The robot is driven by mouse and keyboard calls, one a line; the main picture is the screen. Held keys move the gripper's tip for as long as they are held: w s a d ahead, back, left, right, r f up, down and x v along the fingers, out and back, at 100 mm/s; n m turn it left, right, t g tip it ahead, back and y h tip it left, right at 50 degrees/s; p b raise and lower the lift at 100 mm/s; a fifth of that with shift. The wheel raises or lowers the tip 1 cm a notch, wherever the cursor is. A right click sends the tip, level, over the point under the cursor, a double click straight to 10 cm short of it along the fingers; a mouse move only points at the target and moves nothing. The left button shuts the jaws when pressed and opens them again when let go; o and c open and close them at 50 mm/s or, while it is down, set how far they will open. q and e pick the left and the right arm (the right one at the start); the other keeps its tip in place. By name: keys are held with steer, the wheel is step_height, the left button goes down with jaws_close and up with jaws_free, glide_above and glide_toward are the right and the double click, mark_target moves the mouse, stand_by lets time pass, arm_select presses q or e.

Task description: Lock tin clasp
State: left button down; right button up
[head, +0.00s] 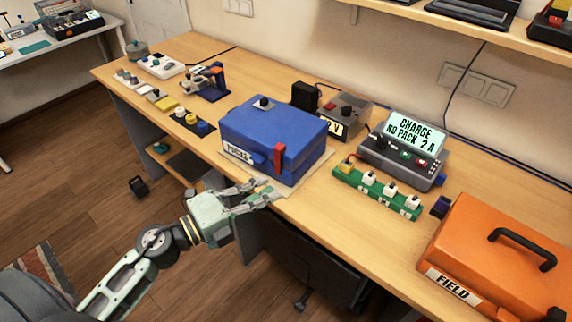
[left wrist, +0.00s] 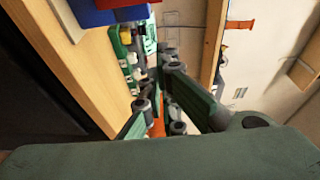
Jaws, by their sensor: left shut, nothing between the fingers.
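A blue tin (head: 270,125) with a closed lid sits on a pale mat (head: 318,168) on the workbench. A red clasp (head: 279,158) stands upright on its front face, near the right end. Whether the clasp is latched cannot be told. My left gripper (head: 264,191) is shut and empty, at the bench's front edge, just below and in front of the clasp, apart from it. In the left wrist view, part of the blue tin (left wrist: 96,14) and a red piece (left wrist: 120,3) show at the top edge. My right gripper is out of view.
A green strip with white blocks (head: 378,193) and a grey charger (head: 400,160) stand right of the tin. An orange case (head: 500,250) is at the far right. Small parts and a dark blue fixture (head: 208,88) lie to the left. A shelf (head: 470,35) overhangs the back.

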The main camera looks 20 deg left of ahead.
mark_target(277, 161)
arm_select(q)
steer(key=w+d+p, duration=0.1)
steer(key=w+p, duration=0.2)
steer(key=w, duration=0.6)
steer(key=shift+w+d+p, duration=0.2)
steer(key=shift+d+p, duration=0.2)
steer(key=a, duration=0.2)
steer(key=shift+w+a+b, duration=0.3)
steer(key=shift+w+b, duration=0.05)
steer(key=shift+b, duration=0.05)
